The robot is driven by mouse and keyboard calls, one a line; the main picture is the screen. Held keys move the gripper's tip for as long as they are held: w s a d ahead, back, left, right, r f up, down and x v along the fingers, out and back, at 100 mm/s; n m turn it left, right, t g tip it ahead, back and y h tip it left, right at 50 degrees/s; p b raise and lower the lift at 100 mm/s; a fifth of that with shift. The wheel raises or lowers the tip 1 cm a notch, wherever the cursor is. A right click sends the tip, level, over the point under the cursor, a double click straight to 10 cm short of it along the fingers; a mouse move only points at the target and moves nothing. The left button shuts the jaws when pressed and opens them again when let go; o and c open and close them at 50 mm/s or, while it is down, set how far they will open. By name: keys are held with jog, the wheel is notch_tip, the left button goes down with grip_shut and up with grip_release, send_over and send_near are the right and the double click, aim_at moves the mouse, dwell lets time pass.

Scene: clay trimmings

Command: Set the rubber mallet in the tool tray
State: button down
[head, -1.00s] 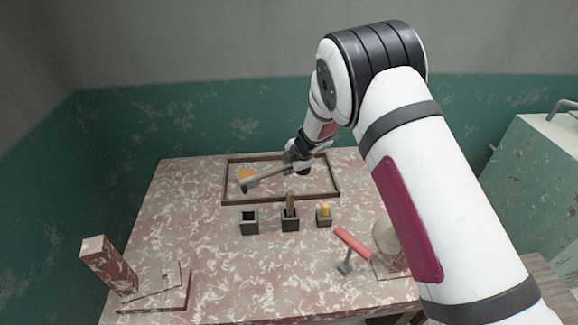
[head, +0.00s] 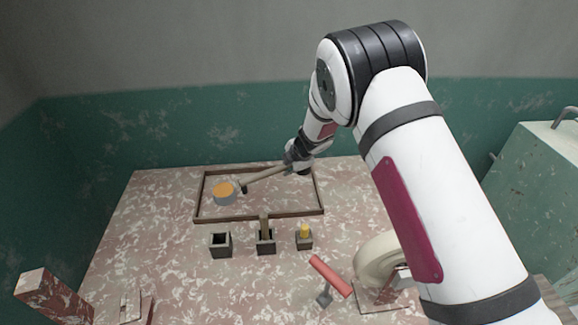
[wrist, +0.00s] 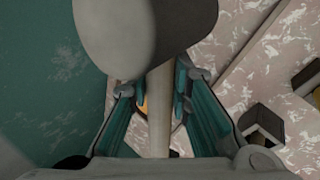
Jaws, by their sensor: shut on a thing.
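The tool tray (head: 262,217) is a flat area with a low dark rim at the back of the table. My gripper is near the tray's back right.
Three small dark holders (head: 221,245) stand in front. A red-handled tool (head: 330,274) lies front right. A reddish stand (head: 52,296) is front left.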

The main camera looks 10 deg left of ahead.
jog(key=w+f+b, duration=0.1)
jog(key=f+b, duration=0.2)
jog(key=w+f+b, duration=0.2)
jog(key=f+b, duration=0.2)
jog(key=w+f+b, duration=0.2)
jog(key=f+b, duration=0.1)
jog(key=shift+w+a+f, duration=0.1)
jog(key=shift+w+f, duration=0.05)
jog(key=shift+f, duration=0.2)
notch_tip(320, 180, down, 4)
jog(key=b, duration=0.7)
jog(key=shift+r, duration=0.15)
jog(key=shift+f+b, duration=0.55)
jog(key=shift+b, duration=0.2)
jog(key=c, duration=1.4)
grip_release()
